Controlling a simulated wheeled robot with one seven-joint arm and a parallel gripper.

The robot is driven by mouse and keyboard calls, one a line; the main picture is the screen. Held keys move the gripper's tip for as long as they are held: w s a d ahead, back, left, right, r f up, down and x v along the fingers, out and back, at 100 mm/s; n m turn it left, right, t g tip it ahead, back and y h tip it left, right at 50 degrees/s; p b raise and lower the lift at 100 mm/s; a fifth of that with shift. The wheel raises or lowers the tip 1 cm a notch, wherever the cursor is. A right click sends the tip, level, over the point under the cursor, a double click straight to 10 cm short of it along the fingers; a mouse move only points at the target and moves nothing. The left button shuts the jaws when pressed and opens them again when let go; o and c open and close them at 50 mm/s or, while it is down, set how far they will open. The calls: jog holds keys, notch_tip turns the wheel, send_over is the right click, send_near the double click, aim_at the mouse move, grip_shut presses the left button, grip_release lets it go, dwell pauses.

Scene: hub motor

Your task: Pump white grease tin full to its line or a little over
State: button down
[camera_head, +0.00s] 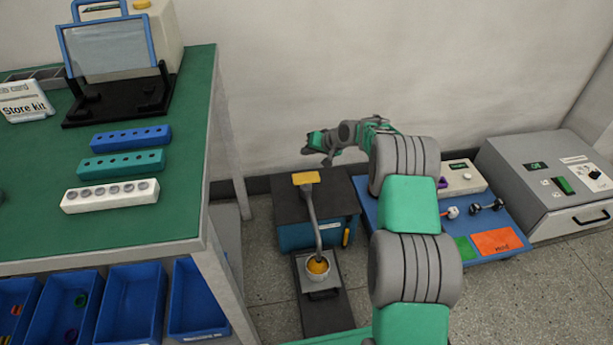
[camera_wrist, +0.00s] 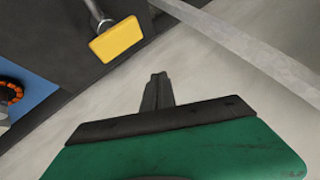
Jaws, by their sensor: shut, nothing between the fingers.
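A white grease tin (camera_head: 317,273) sits on a grey tray under the spout of a grease pump. Yellowish grease shows inside it; its line cannot be made out. The pump has a dark top, a blue-green body (camera_head: 305,236) and a grey spout pipe. A yellow pad (camera_head: 306,178) tops the pump's lever; it also shows large in the wrist view (camera_wrist: 117,39). My gripper (camera_head: 313,142) is in the air above and behind the pump, apart from the pad. In the wrist view my gripper (camera_wrist: 156,90) is shut and empty, with the pad beyond it to the upper left.
A green-topped bench (camera_head: 180,215) stands at left with blue, green and white hole strips, a clear-shielded machine and blue bins below. A blue table (camera_head: 500,240) with orange and green mats stands right of the pump, with a grey machine (camera_head: 545,185) beyond. A wall is behind.

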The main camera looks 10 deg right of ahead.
aim_at(308, 178)
jog(key=shift+f, duration=0.15)
jog(key=shift+d+f+b, duration=0.1)
jog(key=shift+f+b, duration=2.5)
jog(key=shift+f, duration=1.7)
jog(key=shift+f+b, duration=0.4)
jog(key=shift+f, duration=0.05)
jog(key=shift+s+f+b, duration=0.15)
jog(key=shift+f+b, duration=0.8)
jog(key=shift+f, duration=0.75)
jog(key=shift+r+p, duration=1.15)
jog(key=shift+r, duration=0.9)
jog(key=shift+r, duration=0.1)
